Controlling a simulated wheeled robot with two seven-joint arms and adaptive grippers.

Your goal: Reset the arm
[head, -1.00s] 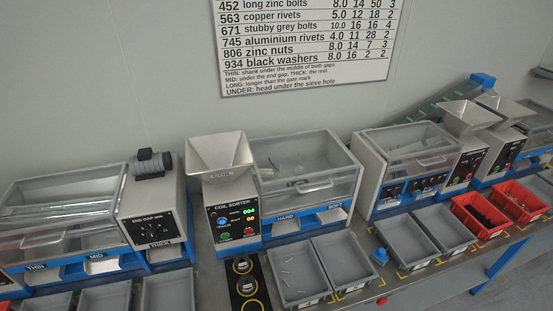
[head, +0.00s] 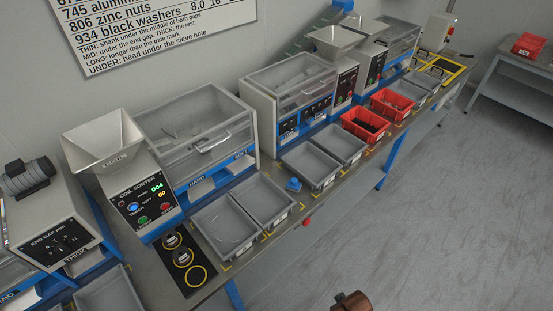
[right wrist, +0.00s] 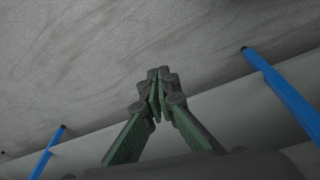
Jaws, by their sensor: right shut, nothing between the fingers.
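My right gripper (right wrist: 158,75) shows in the right wrist view, its green and dark fingers brought together with nothing between them. Past it are grey floor and the bench's underside with blue legs; it touches nothing that I can see. In the head view the gripper itself does not show. A brown and dark rounded part at the bottom edge of the head view may be mine, but I cannot tell. My left gripper is in neither view.
The coil sorter (head: 140,203) stands on the long bench, with grey trays (head: 222,228) along its front. Red bins (head: 364,124) stand farther right. A red knob (head: 307,222) sits on the bench's front edge. A second table (head: 510,68) stands at upper right. The floor (head: 430,200) between is clear.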

